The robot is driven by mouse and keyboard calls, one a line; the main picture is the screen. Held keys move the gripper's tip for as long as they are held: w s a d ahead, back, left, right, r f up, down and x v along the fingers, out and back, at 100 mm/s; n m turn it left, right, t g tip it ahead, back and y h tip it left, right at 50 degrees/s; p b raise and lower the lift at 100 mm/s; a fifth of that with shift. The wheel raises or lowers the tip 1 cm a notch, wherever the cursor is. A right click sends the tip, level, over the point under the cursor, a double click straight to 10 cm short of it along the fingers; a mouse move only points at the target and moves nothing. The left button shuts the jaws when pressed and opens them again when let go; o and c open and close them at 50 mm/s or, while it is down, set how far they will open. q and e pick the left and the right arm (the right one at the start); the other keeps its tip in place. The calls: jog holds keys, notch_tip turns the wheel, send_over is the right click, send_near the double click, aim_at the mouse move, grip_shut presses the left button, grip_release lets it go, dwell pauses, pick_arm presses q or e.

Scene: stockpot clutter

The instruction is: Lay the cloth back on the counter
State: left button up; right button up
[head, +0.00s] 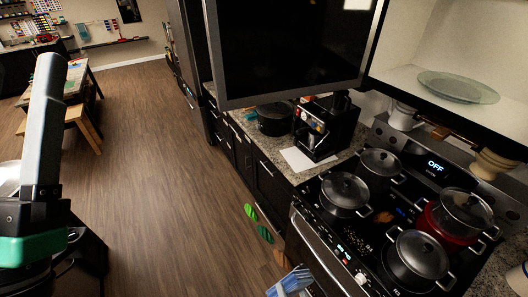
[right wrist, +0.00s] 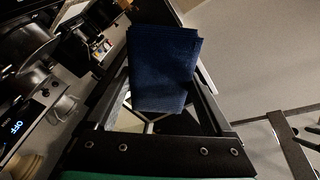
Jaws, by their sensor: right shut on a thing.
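A folded dark blue cloth (right wrist: 165,68) shows in the right wrist view. My right gripper (right wrist: 160,95) is shut on it, with a finger at each side, and the cloth stands out beyond the fingers. In the head view I cannot make out this cloth or the right gripper's fingers. The granite counter (head: 357,151) runs along the right side of the room, with a bare strip beside the stove. One of my arms (head: 42,150) rises at the left edge of the head view; its fingers do not show.
Several lidded pots stand on the stove (head: 385,217). A coffee machine (head: 326,128), white sheet (head: 297,159) and dark pot (head: 274,119) occupy the counter. A dark-fronted cabinet (head: 290,45) hangs above. A blue-and-white striped cloth (head: 290,282) hangs by the oven. The wooden floor (head: 150,170) is open.

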jog(key=shift+w+d+r, duration=0.1)
jog(key=shift+d+r, duration=0.1)
jog(key=shift+d, duration=0.1)
pick_arm(q)
notch_tip(320, 180, up, 10)
jog(key=s+d+t+h+p, duration=0.1)
jog(key=s+h+p, duration=0.1)
jog(key=p, duration=0.4)
jog(key=shift+d+f+m, duration=0.15)
jog(key=shift+m, duration=0.25)
pick_arm(e)
jog(key=s+d+m+h, duration=0.1)
jog(key=s+d+h, duration=0.1)
jog(key=d, duration=0.4)
jog(key=s+d+r+m+h, duration=0.1)
jog(key=s+d+m+h, duration=0.1)
jog(key=s+d, duration=0.3)
jog(key=shift+s+d+r+t+h, duration=0.15)
jog(key=shift+s+d+t+h, duration=0.2)
jog(key=shift+d+h, duration=0.25)
